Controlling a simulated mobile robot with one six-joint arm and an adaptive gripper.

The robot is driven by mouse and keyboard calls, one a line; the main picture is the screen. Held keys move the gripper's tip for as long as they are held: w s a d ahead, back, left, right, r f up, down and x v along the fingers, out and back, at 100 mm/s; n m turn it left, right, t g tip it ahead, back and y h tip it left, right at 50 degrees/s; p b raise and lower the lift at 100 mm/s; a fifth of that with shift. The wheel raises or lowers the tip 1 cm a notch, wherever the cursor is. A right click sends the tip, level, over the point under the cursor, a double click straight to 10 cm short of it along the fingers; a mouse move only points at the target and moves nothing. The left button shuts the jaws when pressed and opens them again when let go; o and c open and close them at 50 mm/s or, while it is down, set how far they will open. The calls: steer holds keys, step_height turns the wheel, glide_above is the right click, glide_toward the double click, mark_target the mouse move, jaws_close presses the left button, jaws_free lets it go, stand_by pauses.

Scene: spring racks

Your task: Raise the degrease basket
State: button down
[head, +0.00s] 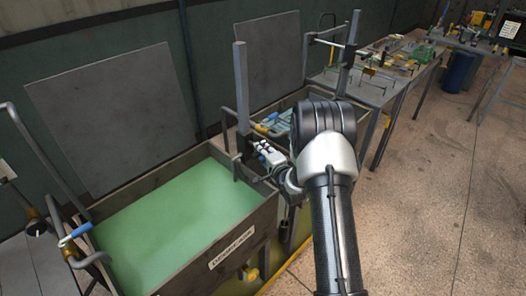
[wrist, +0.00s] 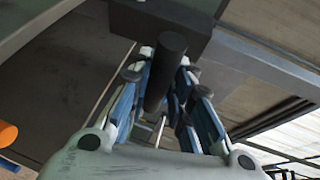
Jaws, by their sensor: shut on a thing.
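The degrease tank (head: 232,262), with a label on its front wall, holds opaque green liquid (head: 170,215). The degrease basket is not visible; the liquid hides whatever lies under it. My gripper (head: 266,152) is at the tank's back right corner, beside an upright grey post (head: 242,85). In the wrist view my gripper (wrist: 165,105) is shut on a dark round handle (wrist: 168,62). The handle lies between the two fingers and meets a dark block (wrist: 155,18). In the head view my arm hides part of this corner.
A second tank (head: 270,125) stands behind, with a lid panel (head: 267,60). Another grey panel (head: 105,105) leans behind the degrease tank. A bent rail with a blue grip (head: 75,236) is at the left corner. Tables with tools (head: 385,70) stand farther back. The floor at right is clear.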

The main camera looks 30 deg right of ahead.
steer(key=shift+s+f, duration=0.1)
steer(key=shift+f, duration=0.05)
step_height(320, 180, up, 17)
steer(key=p, duration=0.7)
steer(key=shift+f+p, duration=0.2)
steer(key=shift+p, duration=0.15)
steer(key=c, duration=1.7)
jaws_free()
steer(key=shift+r, duration=0.1)
steer(key=shift+o, duration=1.1)
steer(key=s+r, duration=0.2)
steer(key=s, duration=0.9)
steer(key=shift+s+a, duration=0.3)
steer(key=shift+s, duration=0.05)
